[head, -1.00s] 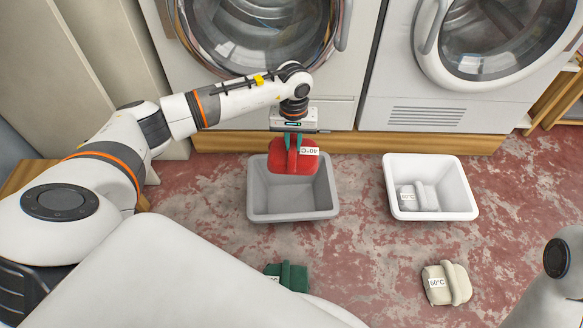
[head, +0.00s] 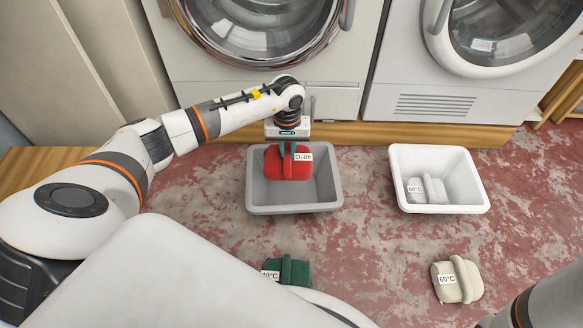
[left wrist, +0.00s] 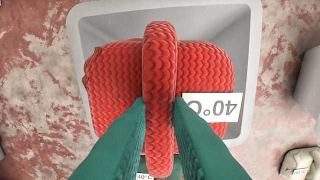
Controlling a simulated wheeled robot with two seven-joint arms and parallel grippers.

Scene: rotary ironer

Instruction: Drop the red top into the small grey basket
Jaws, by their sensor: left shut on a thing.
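The red top (head: 285,163) is a folded red bundle with a band over it and a white 40°C tag. My left gripper (head: 288,147) is shut on its band and holds it over the small grey basket (head: 293,208). In the left wrist view the green fingers (left wrist: 158,125) pinch the band of the red top (left wrist: 105,85), with the grey basket's rim (left wrist: 243,60) around it below. Whether the top touches the basket floor is hard to tell. My right gripper is out of view.
A white basket (head: 440,208) to the right holds a pale bundle (head: 433,188). A green bundle (head: 290,270) and a cream bundle (head: 457,281) lie on the red floor. Two front-loading machines (head: 330,95) stand behind the baskets.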

